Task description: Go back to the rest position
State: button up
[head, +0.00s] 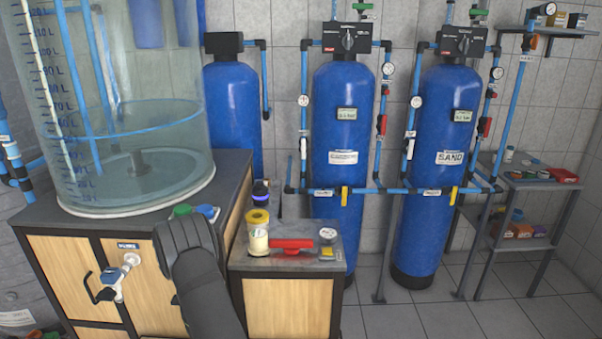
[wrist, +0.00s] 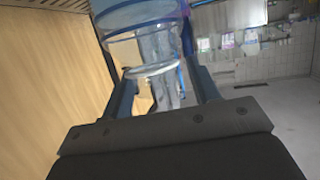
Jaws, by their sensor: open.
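My gripper (wrist: 163,92) shows in the wrist view, with its two dark fingers apart and nothing held between them. Behind the gap are a clear blue-rimmed vessel (wrist: 140,14) and other blurred clear shapes. In the head view a dark part of my arm stands at the lower middle, in front of the cabinets; the fingers cannot be made out there.
A large clear tank (head: 120,110) stands on the left cabinet (head: 45,250). The low cabinet (head: 290,305) bears a yellow-lidded jar (head: 258,236), a red-handled item (head: 291,245) and a gauge (head: 328,234). Blue cylinders (head: 340,150) and (head: 440,160) stand behind.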

jog(key=shift+f, duration=0.45)
jog(key=f+v, duration=0.1)
jog(key=v, duration=1.1)
jog(key=x, duration=1.2)
jog(key=shift+a+f, duration=0.15)
jog(key=r, duration=0.7)
jog(key=d+r, duration=0.1)
jog(key=r, duration=0.2)
jog(key=shift+w+r, duration=0.25)
jog(key=shift+w, duration=0.15)
jog(key=w+d+m+t+h, duration=0.2)
jog(key=w+d+m+t, duration=0.3)
jog(key=w+d, duration=1.1)
jog(key=s+a+f, duration=0.1)
jog(key=a+f, duration=0.3)
jog(key=a, duration=0.3)
jog(key=shift+a+f, duration=0.2)
jog(key=shift+a, duration=0.1)
